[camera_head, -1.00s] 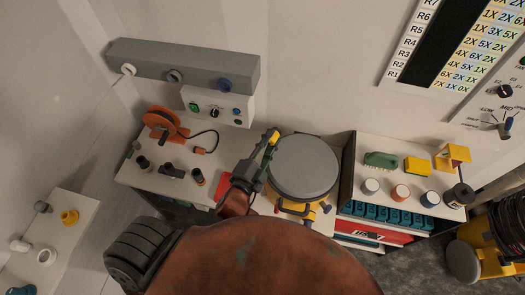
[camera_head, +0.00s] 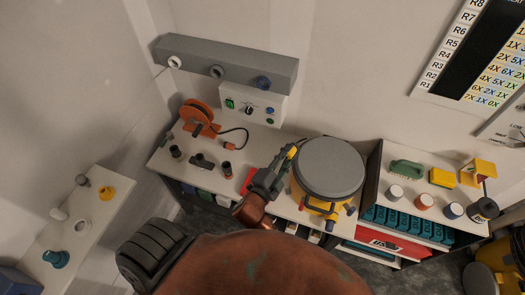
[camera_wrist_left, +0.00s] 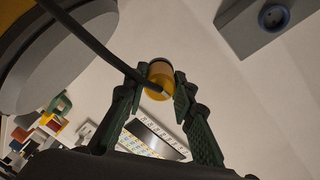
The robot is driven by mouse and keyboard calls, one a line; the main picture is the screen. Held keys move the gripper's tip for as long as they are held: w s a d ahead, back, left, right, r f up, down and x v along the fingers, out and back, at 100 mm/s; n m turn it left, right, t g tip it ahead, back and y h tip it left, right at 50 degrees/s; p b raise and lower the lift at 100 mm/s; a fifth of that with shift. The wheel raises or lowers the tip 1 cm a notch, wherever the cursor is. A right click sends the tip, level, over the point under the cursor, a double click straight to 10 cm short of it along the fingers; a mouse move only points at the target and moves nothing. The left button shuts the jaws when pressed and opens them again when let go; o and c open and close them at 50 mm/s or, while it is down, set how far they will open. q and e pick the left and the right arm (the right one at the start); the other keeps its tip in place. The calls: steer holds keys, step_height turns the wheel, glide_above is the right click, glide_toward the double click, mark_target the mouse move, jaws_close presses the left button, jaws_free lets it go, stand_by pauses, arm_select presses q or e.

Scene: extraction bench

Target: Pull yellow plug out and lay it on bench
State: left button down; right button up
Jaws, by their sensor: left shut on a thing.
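A yellow plug (camera_wrist_left: 160,77) with a black cable is between the fingers of my left gripper (camera_wrist_left: 158,92) in the left wrist view. The gripper is shut on it. In the head view my left gripper (camera_head: 283,162) holds the yellow plug (camera_head: 292,152) beside the left of a round grey-lidded yellow machine (camera_head: 328,168). The plug is apart from the grey wall socket strip (camera_head: 240,68). I cannot tell its height above the bench (camera_head: 228,188). My right gripper is not in view.
An orange cable reel (camera_head: 199,115) and small black parts stand on the bench's left. A red pad (camera_head: 250,178) lies near the gripper. A shelf to the right holds a green brush (camera_head: 407,168), a yellow block (camera_head: 442,178) and several jars. A side shelf (camera_head: 92,228) is at left.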

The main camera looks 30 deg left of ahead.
arm_select(q)
steer(key=w+a+f+g, duration=0.1)
steer(key=w+a+f, duration=0.35)
steer(key=f, duration=0.25)
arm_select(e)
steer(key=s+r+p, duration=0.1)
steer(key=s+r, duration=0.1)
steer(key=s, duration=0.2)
arm_select(q)
steer(key=n+g+y, duration=0.2)
steer(key=g+y, duration=0.1)
glide_above(267, 164)
step_height(267, 164, down, 14)
step_height(267, 164, down, 6)
steer(key=b, duration=0.5)
steer(key=shift+f+b, duration=0.15)
steer(key=shift+b, duration=0.2)
steer(key=shift+f+b, duration=0.55)
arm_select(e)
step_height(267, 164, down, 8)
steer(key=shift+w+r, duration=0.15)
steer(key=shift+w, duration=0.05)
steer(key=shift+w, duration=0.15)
arm_select(q)
steer(key=shift+f, duration=0.4)
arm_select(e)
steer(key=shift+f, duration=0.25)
